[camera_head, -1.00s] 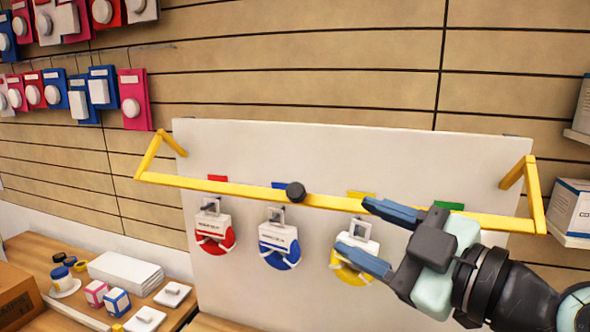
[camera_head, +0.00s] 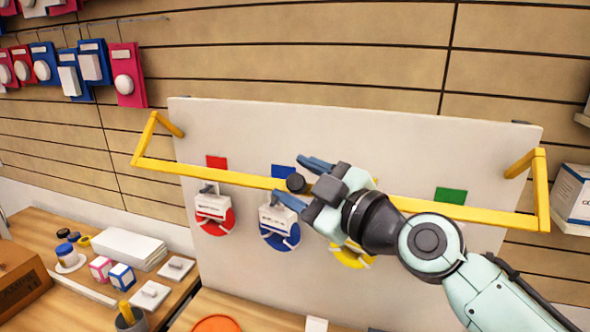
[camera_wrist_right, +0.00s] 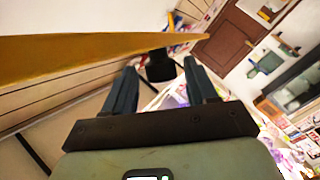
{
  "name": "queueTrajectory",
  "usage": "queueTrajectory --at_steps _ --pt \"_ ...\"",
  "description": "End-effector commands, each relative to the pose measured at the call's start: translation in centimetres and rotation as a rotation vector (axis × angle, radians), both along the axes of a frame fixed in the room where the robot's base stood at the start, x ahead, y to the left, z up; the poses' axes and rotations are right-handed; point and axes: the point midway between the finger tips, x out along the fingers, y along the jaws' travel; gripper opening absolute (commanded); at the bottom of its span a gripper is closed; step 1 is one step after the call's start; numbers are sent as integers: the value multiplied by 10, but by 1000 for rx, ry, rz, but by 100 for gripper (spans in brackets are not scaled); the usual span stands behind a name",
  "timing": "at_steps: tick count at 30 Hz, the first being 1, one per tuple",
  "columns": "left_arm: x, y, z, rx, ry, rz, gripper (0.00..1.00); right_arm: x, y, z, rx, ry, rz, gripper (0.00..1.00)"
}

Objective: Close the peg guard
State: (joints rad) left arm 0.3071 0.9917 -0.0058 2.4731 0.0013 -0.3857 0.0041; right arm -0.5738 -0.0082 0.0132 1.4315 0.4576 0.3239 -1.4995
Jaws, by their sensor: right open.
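The peg guard is a yellow bar frame (camera_head: 228,177) across the white board (camera_head: 400,130), with an arm at each end. A black knob (camera_head: 295,183) sits at the middle of its bar. My right gripper (camera_head: 297,180) is open, its blue fingers to either side of the knob, one above and one below in the head view. In the right wrist view the yellow bar (camera_wrist_right: 70,55) runs across the upper left, and the knob (camera_wrist_right: 160,66) shows between and beyond the fingertips (camera_wrist_right: 162,75). I cannot tell whether a finger touches it. My left gripper is not in view.
Red (camera_head: 215,213), blue (camera_head: 279,228) and yellow (camera_head: 352,257) tagged items hang on the board below the bar. A green label (camera_head: 450,195) is at the right. A wooden table (camera_head: 60,240) with boxes stands lower left. Shelf boxes (camera_head: 573,195) are at the right.

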Motion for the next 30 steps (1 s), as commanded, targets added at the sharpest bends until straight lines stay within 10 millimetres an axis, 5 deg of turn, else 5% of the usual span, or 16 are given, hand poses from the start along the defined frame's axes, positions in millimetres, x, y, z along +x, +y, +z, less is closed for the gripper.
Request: queueTrajectory --at_steps 13,18,30 --pt "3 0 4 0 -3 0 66 9 8 -1 0 -1 -1 57" --pt "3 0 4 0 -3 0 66 9 7 -1 0 -1 -2 2" --pt "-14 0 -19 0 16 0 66 9 7 -12 -9 -30 -4 0"
